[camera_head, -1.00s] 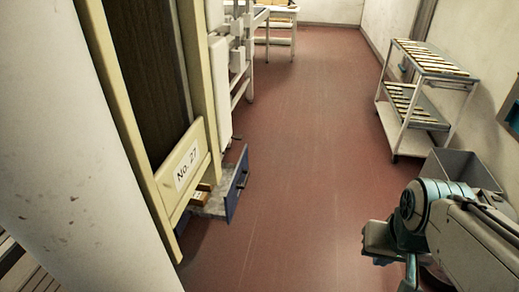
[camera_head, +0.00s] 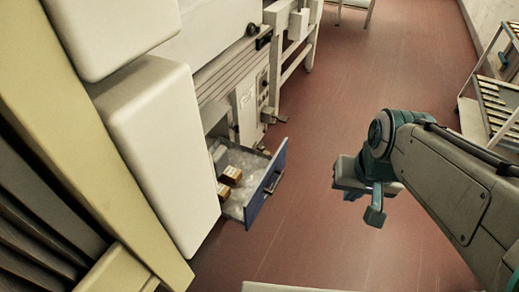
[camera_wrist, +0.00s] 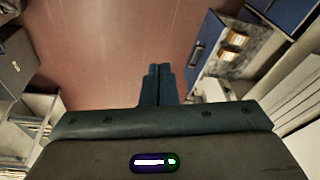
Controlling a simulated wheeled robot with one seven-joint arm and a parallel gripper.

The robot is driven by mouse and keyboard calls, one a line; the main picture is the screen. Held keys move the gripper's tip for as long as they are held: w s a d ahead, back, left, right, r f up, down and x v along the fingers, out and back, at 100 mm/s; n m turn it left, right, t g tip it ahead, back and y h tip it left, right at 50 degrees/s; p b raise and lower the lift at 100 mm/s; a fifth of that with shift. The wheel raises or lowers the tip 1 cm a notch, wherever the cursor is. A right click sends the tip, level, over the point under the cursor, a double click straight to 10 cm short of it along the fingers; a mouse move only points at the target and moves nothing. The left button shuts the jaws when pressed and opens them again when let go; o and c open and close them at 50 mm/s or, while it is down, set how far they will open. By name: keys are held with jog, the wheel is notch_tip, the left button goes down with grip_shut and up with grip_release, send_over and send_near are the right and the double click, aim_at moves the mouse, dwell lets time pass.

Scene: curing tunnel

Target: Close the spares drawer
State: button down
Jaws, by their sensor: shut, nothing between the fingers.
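The spares drawer is open, with its blue front (camera_head: 262,196) and dark handle standing out from the machine at the left of the head view. It holds orange-brown and white items (camera_head: 230,174) on a pale grey, crumpled-looking bottom. The drawer also shows at the upper right of the wrist view (camera_wrist: 205,42). My gripper (camera_head: 375,216) is to the right of the drawer, over the red floor, with a clear gap between them. In the wrist view my gripper (camera_wrist: 160,70) has its fingers together with nothing between them. It does not touch the drawer.
A white and grey machine (camera_head: 250,98) with knobs stands behind the drawer. White rounded panels (camera_head: 150,140) and a yellow post are at the left. A shelf trolley (camera_head: 492,105) is at the right edge. Red floor (camera_head: 330,110) lies open between.

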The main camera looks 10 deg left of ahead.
jog(key=w+a+f+m+g+y+b, duration=0.1)
jog(key=w+a+f+m+y+b, duration=0.25)
jog(key=w+f+m+b, duration=0.5)
jog(key=w+a+f+m+y+b, duration=0.2)
jog(key=w+a+f+m+b, duration=0.3)
jog(key=f, duration=0.6)
jog(key=m+t+y+b, duration=0.25)
jog(key=m+b, duration=0.55)
jog(key=b, duration=0.5)
send_near(258, 190)
notch_tip(258, 190, down, 4)
jog(key=a, duration=0.1)
jog(key=w+a+g, duration=0.1)
jog(key=shift+w+a+y, duration=0.3)
jog(key=shift+a, duration=0.05)
jog(key=shift+w+a+b, duration=0.2)
jog(key=shift+a+b, duration=0.1)
jog(key=shift+a, duration=0.2)
